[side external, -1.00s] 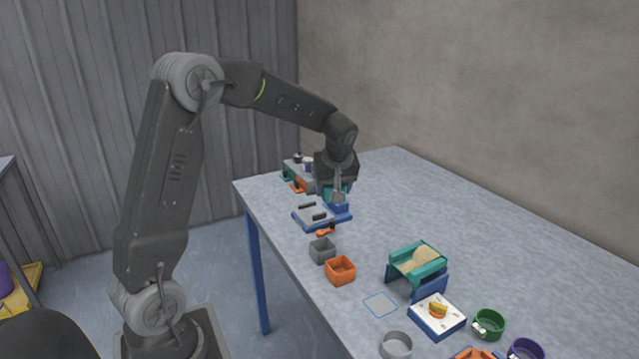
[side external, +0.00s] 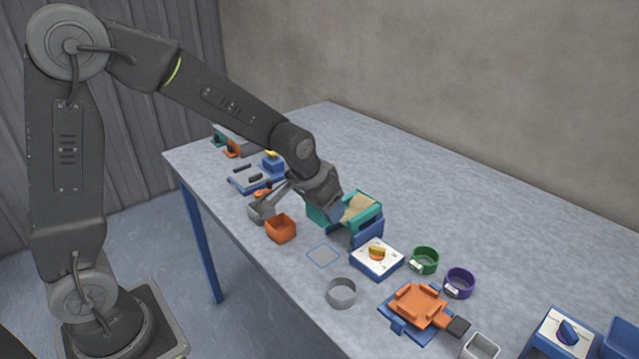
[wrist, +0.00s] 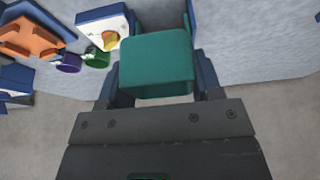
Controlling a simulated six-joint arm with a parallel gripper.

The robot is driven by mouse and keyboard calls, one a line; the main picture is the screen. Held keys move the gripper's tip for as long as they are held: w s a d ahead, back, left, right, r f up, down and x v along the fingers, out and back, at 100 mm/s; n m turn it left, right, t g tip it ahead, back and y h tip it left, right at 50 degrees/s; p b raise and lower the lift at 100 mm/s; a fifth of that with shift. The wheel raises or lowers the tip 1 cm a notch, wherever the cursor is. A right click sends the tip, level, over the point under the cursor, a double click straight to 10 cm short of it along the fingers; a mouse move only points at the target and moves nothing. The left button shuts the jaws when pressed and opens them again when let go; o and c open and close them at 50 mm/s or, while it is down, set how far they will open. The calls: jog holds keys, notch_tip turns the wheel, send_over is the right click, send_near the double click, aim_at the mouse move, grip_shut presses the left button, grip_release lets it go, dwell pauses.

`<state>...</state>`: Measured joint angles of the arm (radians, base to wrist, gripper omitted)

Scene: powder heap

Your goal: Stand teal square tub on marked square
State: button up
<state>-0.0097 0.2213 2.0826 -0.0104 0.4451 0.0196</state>
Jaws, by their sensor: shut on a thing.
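The teal square tub (wrist: 157,75) fills the middle of the wrist view, between the two blue fingers of my gripper (wrist: 155,95). My gripper (side external: 325,207) is shut on it. The marked square (side external: 323,256), a thin blue outline on the table, is empty and lies below and in front of my gripper.
Green (side external: 425,260) and purple (side external: 459,283) cups stand beyond.

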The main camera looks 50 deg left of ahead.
aim_at(324, 221)
jog(key=shift+f, duration=5.15)
jog(key=shift+f, duration=0.5)
jog(key=o, duration=1.2)
jog(key=shift+r, duration=0.1)
notch_tip(324, 221, up, 7)
jog(key=s+r, duration=0.8)
jog(key=s, duration=0.3)
jog(key=s+r+t, duration=0.1)
jog(key=s+r, duration=0.7)
jog(key=s, duration=0.2)
jog(key=shift+s+d, duration=0.2)
jog(key=shift+s, duration=0.2)
